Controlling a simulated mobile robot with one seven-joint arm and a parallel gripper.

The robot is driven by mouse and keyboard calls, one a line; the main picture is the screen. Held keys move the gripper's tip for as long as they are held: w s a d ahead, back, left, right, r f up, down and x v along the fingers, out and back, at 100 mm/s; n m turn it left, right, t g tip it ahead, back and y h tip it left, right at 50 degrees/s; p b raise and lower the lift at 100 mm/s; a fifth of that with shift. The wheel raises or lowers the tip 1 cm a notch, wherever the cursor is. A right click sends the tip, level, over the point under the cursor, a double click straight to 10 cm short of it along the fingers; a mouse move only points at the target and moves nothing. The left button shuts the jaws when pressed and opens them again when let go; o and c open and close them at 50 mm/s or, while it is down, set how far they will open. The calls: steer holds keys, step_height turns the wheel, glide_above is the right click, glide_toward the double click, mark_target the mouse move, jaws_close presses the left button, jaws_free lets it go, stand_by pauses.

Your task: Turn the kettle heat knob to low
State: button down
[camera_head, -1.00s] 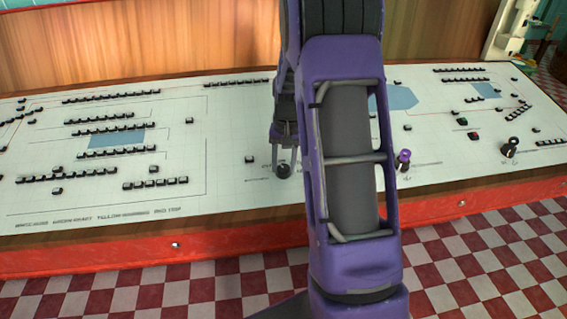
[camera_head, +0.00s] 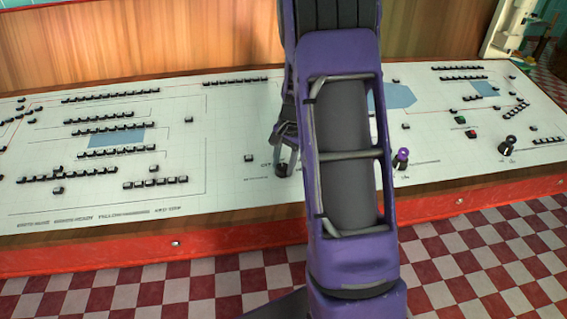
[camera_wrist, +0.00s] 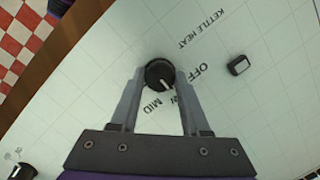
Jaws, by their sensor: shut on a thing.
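The kettle heat knob (camera_wrist: 158,74) is round and black with a white pointer line, beside the printed words KETTLE HEAT. My gripper (camera_wrist: 159,79) is shut on it, one finger on each side. In the wrist view the pointer slants down and right, towards a label between OFF and MID that a finger partly covers. In the head view the knob (camera_head: 282,170) stands near the panel's front edge, under my gripper (camera_head: 284,162). My arm hides the panel just right of it.
The white panel (camera_head: 225,130) carries many black buttons. A small black button (camera_wrist: 238,65) sits near the OFF label. A purple-topped knob (camera_head: 402,158) and a black knob (camera_head: 507,145) stand farther right. A red ledge (camera_head: 130,252) runs along the front.

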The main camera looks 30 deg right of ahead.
steer(key=shift+c, duration=1.9)
jaws_free()
step_height(320, 180, up, 17)
steer(key=s+d+p, duration=0.1)
steer(key=d+p, duration=0.1)
steer(key=shift+s+r, duration=0.15)
steer(key=shift+s, duration=0.2)
